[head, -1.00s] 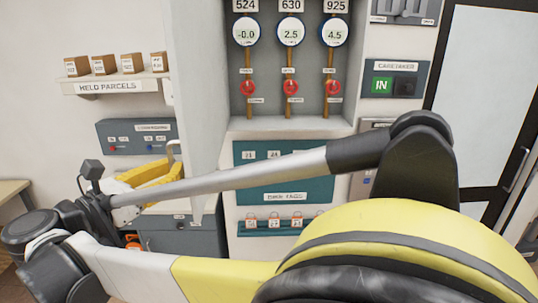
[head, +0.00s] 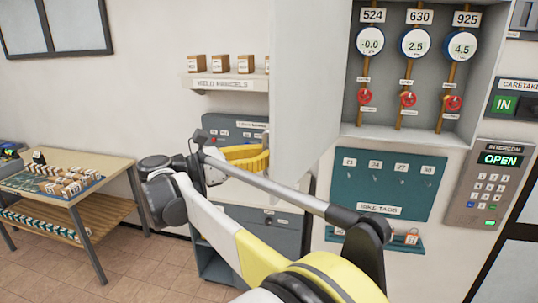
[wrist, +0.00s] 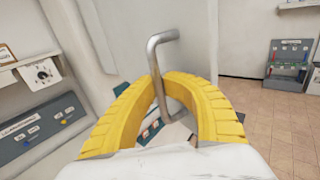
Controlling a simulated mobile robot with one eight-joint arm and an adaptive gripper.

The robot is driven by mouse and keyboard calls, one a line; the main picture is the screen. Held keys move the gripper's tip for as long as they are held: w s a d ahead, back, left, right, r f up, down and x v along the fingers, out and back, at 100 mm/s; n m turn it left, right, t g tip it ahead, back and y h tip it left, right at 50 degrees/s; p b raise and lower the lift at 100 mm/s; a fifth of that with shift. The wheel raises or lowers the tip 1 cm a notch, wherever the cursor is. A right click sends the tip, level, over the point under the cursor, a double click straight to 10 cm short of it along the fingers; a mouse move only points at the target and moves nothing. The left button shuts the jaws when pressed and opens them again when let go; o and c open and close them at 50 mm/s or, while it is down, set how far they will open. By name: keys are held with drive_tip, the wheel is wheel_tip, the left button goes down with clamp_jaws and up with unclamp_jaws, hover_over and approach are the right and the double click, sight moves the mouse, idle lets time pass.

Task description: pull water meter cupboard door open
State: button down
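The water meter cupboard (head: 485,75) is open in the head view, with several round dials, copper pipes and red valves inside. In the wrist view, the bent metal handle (wrist: 157,62) on the door (wrist: 195,52) passes between the yellow fingertips (wrist: 163,80). The fingers are closed in around the bar and appear to touch it.
A parcel shelf (head: 222,83) and grey wall box (head: 218,124) are on the wall behind the door. A grey cabinet (head: 272,228) stands below. A wooden table (head: 115,168) is at left. A teal key board (head: 372,205) and intercom (head: 478,205) are under the cupboard. Floor at left is clear.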

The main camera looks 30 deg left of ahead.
drive_tip(key=c, duration=1.5)
unclamp_jaws()
drive_tip(key=shift+s+a, duration=0.1)
drive_tip(key=shift+a, duration=0.05)
drive_tip(key=v, duration=1.2)
